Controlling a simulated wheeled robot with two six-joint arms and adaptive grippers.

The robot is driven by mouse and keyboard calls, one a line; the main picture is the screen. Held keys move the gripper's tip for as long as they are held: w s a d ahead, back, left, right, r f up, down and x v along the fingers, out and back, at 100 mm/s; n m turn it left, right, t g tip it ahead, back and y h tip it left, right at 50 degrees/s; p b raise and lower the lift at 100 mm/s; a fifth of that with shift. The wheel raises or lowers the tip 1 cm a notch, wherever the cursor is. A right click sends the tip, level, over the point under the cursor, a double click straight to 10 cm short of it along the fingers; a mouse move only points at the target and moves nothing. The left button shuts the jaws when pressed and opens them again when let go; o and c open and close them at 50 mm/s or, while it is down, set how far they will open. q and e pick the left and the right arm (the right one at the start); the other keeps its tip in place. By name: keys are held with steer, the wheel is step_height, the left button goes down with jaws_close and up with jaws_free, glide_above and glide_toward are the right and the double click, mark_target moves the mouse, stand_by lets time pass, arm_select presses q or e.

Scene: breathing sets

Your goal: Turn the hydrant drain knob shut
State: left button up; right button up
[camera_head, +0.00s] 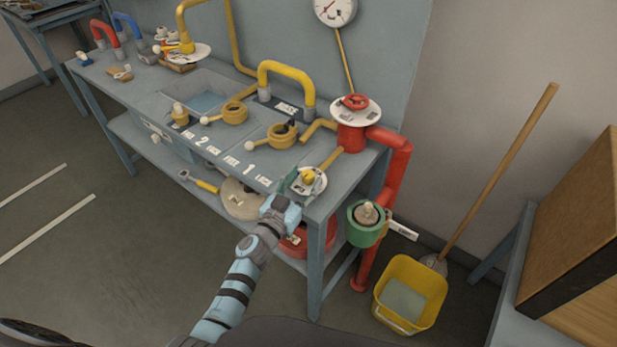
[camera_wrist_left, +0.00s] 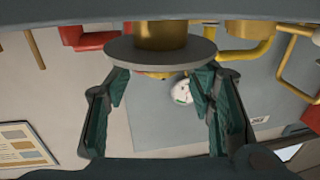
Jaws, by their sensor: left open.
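The yellow drain knob (camera_head: 308,176) sits on a round white dial plate (camera_head: 315,188) at the bench's front right corner, with a brass pipe (camera_head: 331,158) leading toward the red hydrant (camera_head: 352,138). My left gripper (camera_head: 300,187) is open at the plate, its fingers on either side of the knob. In the left wrist view, the open fingers (camera_wrist_left: 160,82) flank the underside of a grey disc (camera_wrist_left: 160,53) with a brass stem (camera_wrist_left: 160,35). The knob is mostly hidden there, so I cannot tell whether the fingers touch it. My right gripper is not in view.
A red handwheel (camera_head: 355,102) tops the hydrant. Yellow ring valves (camera_head: 282,135) and a yellow arched pipe (camera_head: 287,72) stand left on the bench.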

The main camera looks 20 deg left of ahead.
arm_select(q)
steer(key=shift+x, duration=0.8)
steer(key=shift+w+d+b, duration=0.1)
steer(key=shift+w+b, duration=0.3)
steer(key=shift+w, duration=0.2)
